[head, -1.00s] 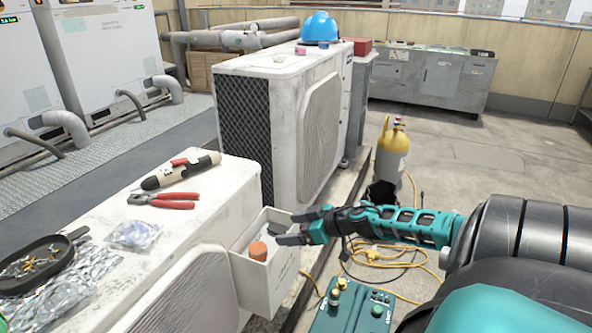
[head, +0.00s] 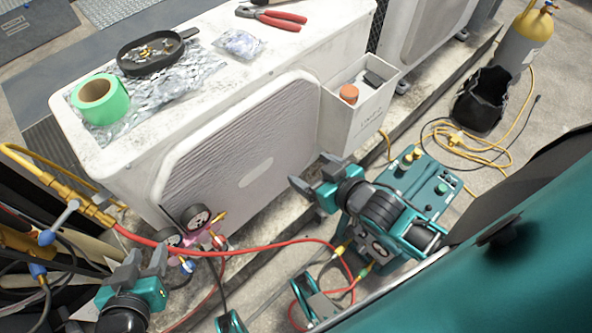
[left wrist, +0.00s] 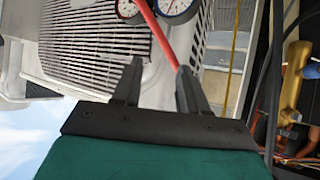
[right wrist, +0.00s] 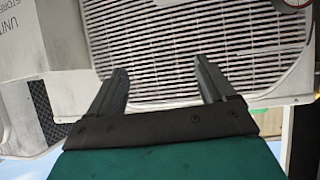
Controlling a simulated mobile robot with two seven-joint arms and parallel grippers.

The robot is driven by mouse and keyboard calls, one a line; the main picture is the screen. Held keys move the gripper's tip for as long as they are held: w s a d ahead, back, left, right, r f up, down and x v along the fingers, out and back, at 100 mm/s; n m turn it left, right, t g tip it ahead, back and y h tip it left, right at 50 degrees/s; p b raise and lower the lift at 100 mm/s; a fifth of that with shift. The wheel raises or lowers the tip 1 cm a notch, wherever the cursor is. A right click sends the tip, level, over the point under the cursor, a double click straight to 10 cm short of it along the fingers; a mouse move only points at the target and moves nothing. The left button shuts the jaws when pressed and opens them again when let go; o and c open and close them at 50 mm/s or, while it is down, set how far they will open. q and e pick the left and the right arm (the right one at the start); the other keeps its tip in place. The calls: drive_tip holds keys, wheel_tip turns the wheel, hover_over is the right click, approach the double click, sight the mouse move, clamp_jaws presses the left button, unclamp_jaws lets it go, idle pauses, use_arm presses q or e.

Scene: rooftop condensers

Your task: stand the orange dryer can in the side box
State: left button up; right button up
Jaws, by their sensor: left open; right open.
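The orange dryer can (head: 349,94) stands in the white side box (head: 352,125) on the end of the near condenser. Its round orange top shows and looks upright; its lower part is hidden by the box wall. A dark item lies beside it in the box. My right gripper (head: 312,175) is open and empty, below and left of the box, in front of the condenser grille; it also shows in the right wrist view (right wrist: 160,75). My left gripper (head: 145,262) is open and empty near the gauges; it also shows in the left wrist view (left wrist: 158,75).
A red hose (head: 275,246) and pressure gauges (head: 194,216) lie close to my left gripper. A teal pump unit (head: 420,185) stands under my right arm. Green tape (head: 101,99), a dark pan (head: 150,55) and red pliers (head: 272,18) rest on the condenser top.

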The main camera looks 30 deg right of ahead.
drive_tip(key=s+a+r+g+y, duration=0.1)
drive_tip(key=s+a, duration=0.1)
drive_tip(key=a, duration=0.3)
drive_tip(key=shift+s+a+r+n, duration=0.15)
drive_tip(key=shift+a+r+n, duration=0.05)
drive_tip(key=shift+a+n, duration=0.1)
